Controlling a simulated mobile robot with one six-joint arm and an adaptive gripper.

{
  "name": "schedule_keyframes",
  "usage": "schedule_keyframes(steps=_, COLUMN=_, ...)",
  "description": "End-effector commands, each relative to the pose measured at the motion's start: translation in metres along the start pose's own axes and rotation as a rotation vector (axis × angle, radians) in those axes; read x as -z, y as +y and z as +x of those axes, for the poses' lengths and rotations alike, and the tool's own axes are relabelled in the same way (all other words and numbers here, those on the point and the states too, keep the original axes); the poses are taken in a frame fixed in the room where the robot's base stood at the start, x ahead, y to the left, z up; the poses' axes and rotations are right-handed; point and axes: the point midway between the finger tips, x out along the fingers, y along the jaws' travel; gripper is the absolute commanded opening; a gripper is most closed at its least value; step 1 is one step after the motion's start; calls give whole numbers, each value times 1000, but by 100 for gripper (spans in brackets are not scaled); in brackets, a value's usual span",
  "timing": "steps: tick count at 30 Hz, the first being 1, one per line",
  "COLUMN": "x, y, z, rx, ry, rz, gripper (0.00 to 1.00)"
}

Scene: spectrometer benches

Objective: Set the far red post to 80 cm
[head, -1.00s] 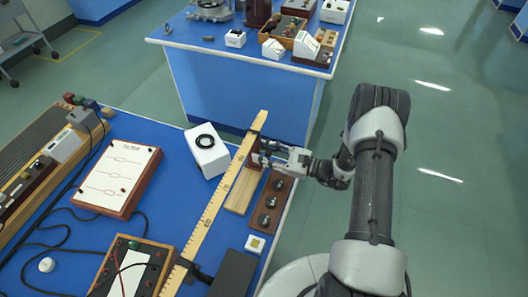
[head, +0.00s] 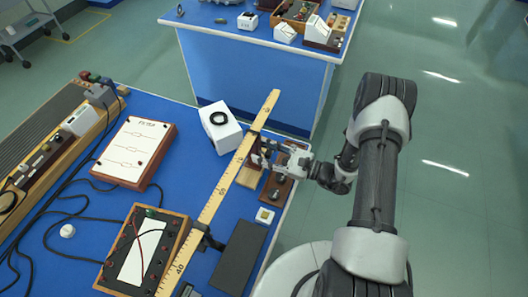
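The pale wooden ruler (head: 212,206) runs slantwise along the right part of the near blue bench, its far end past the bench edge. The far red post (head: 256,152) is a small dark red-brown piece at the ruler's far part, with a dark clamp across the ruler. A stretch of bare ruler shows beyond it. My gripper (head: 270,156) reaches in from the right, its fingertips at the post. They overlap it in the picture, so I cannot tell whether they close on it. The scale marks by the post are too small to read surely.
A white box with a black ring (head: 220,127) stands left of the ruler. A brown tray with dark knobs (head: 275,190) lies below my gripper. Nearer are a small white block (head: 265,216), a dark slab (head: 238,258) and a wired meter box (head: 150,250). Open floor lies right.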

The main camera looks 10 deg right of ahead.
Motion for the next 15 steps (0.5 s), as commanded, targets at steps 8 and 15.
schedule_keyframes(steps=8, x=0, y=1, z=0, rx=-1, ry=-1, rz=5, gripper=40)
schedule_keyframes(steps=15, x=0, y=0, z=-24, rx=3, ry=0, rz=6, gripper=40)
